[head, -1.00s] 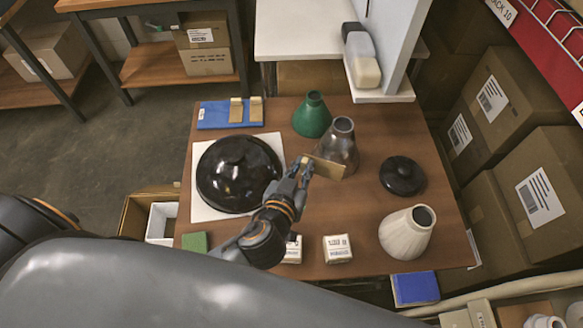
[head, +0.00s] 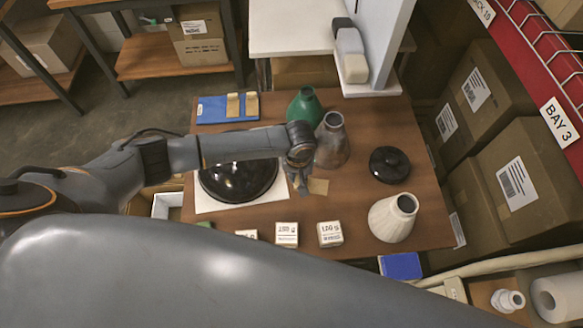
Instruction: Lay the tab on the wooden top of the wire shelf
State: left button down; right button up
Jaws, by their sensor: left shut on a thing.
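My left gripper (head: 300,182) is shut on a flat tan tab (head: 319,186). It holds the tab over the brown table (head: 352,205), in front of the grey cone shade and right of the black dome shade. My forearm hides part of the dome. A wooden surface (head: 483,292) shows at the lower right, with a white fitting (head: 508,300) and a white roll (head: 556,298) on it. I cannot tell whether it is the wire shelf's top. My right gripper is not in view.
A blue mat (head: 212,110) holds two more tan tabs. Green (head: 305,106), grey (head: 331,145) and cream (head: 392,219) shades, a black lid (head: 389,164) and several small boxes (head: 330,233) stand on the table. Cartons (head: 505,180) and a red wire rack (head: 520,50) line the right.

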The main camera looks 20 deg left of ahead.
pick_arm(q)
jog(key=shift+g, duration=0.4)
jog(key=f+b, duration=0.2)
jog(key=b, duration=0.1)
jog(key=a+f+b, duration=0.1)
jog(key=f+b, duration=0.2)
jog(key=a+f+b, duration=0.1)
jog(key=f+b, duration=0.2)
jog(key=shift+w, duration=0.1)
jog(key=shift+r, duration=0.1)
jog(key=c, duration=1.3)
grip_release()
notch_tip(320, 180, up, 12)
